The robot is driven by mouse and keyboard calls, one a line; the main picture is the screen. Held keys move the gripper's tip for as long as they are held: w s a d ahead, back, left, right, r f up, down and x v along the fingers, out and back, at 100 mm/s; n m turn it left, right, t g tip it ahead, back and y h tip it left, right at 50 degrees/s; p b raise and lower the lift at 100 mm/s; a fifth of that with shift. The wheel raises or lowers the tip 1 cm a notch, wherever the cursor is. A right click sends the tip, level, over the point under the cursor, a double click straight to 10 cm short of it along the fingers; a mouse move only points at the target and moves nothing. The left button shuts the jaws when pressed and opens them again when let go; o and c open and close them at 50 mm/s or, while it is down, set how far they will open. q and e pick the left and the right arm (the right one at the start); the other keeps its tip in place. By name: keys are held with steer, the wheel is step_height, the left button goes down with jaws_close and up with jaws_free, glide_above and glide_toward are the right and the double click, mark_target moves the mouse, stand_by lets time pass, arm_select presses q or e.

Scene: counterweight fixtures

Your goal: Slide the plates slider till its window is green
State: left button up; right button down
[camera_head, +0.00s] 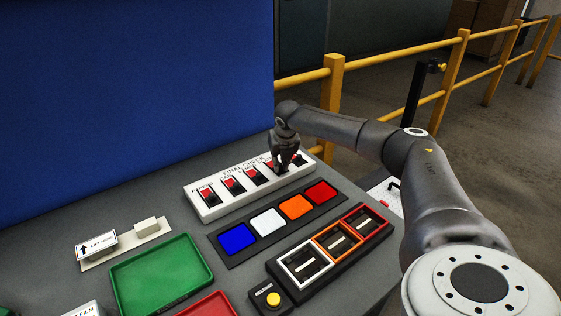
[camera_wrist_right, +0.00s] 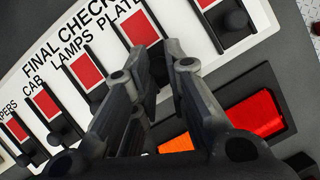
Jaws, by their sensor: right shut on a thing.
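The white "FINAL CHECK" panel (camera_head: 209,214) stands at the back of the bench with a row of sliders under red windows. In the right wrist view, the plates window (camera_wrist_right: 138,28) under the "PLATE" lettering is red. My right gripper (camera_head: 282,170) points down over the right part of the panel; in the wrist view its fingers (camera_wrist_right: 163,70) reach to the slot below that window. It is shut on what appears to be the plates slider's knob, which the fingers hide. My left gripper is not in view.
Neighbouring slider knobs (camera_wrist_right: 235,24) stand close on both sides. In front of the panel lie a strip of coloured squares (camera_head: 237,257), a framed switch box (camera_head: 332,272) and a yellow button (camera_head: 273,299). A green tray (camera_head: 162,275) is at left. A blue board rises behind.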

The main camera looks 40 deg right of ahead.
steer(key=shift+w+d+f+b, duration=0.15)
steer(key=shift+w+b, duration=0.5)
steer(key=shift+w, duration=0.45)
steer(key=shift+w+d+r+b, duration=0.1)
steer(key=shift+w+b, duration=0.5)
steer(key=shift+w, duration=0.45)
steer(key=shift+w+r, duration=0.1)
steer(key=shift+r, duration=0.1)
steer(key=shift+d, duration=0.1)
steer(key=c, duration=1.7)
jaws_free()
steer(key=shift+w, duration=0.1)
steer(key=o, duration=0.3)
steer(key=shift+w+f, duration=0.15)
steer(key=shift+f, duration=0.05)
steer(key=shift+r, duration=0.1)
steer(key=v, duration=1.2)
